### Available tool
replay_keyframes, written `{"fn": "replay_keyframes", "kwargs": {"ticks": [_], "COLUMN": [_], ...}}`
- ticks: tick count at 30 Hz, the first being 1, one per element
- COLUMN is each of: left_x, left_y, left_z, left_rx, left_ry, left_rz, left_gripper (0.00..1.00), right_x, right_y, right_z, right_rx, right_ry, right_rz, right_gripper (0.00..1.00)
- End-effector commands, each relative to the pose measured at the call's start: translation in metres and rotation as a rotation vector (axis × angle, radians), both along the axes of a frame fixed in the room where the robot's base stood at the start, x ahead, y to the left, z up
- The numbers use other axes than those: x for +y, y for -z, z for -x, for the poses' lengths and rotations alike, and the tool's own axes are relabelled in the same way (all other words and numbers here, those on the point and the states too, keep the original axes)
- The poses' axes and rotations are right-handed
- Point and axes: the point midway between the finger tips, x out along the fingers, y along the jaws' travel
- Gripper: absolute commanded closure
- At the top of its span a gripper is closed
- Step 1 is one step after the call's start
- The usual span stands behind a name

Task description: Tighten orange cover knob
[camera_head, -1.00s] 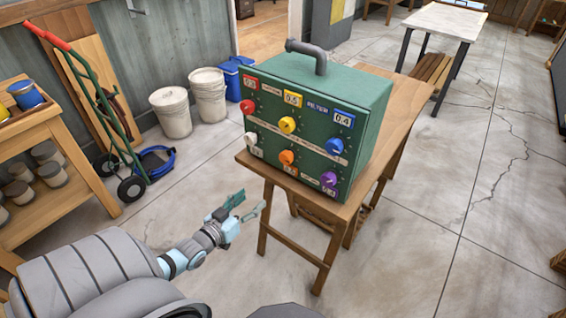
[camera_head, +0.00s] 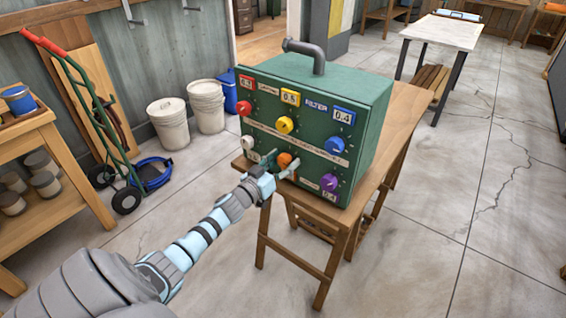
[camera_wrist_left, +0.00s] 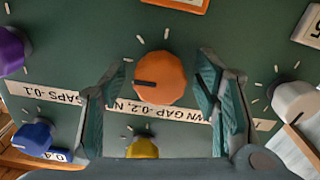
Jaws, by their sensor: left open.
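The orange knob (camera_head: 284,160) is on the front of a green box (camera_head: 318,97), in the lower row between a white knob (camera_head: 249,143) and a purple knob (camera_head: 330,182). In the left wrist view the orange knob (camera_wrist_left: 160,78) is faceted, with a dark pointer line toward the left. My left gripper (camera_head: 279,167) is open, its fingers on either side of the orange knob. In the left wrist view its teal fingertips (camera_wrist_left: 162,80) flank the knob with a gap on both sides. My right gripper is not in view.
Red (camera_head: 244,108), yellow (camera_head: 285,124) and blue (camera_head: 334,145) knobs sit in the row above. The box stands on a wooden table (camera_head: 396,123). A hand truck (camera_head: 95,125) and white buckets (camera_head: 169,123) stand left. The floor at right is clear.

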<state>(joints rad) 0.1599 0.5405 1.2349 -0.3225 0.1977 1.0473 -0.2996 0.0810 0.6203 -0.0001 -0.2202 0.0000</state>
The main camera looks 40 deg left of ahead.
Motion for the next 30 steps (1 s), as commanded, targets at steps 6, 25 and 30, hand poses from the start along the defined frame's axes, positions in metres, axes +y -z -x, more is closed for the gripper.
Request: {"fn": "replay_keyframes", "kwargs": {"ticks": [6, 25, 30], "left_x": [-0.0003, -0.0002, -0.0001], "left_y": [0.0007, 0.0011, 0.0011], "left_z": [-0.0003, 0.0001, 0.0002], "left_rx": [0.001, 0.002, 0.003], "left_ry": [0.001, 0.0, 0.0], "left_rz": [0.0, -0.032, -0.104], "left_gripper": [0.44, 0.93, 0.93], "right_x": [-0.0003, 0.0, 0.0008], "right_y": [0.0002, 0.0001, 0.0], "right_z": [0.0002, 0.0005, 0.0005], "right_rx": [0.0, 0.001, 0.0], "right_ry": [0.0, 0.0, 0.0], "right_rz": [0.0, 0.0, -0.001], "right_gripper": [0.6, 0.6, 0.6]}}
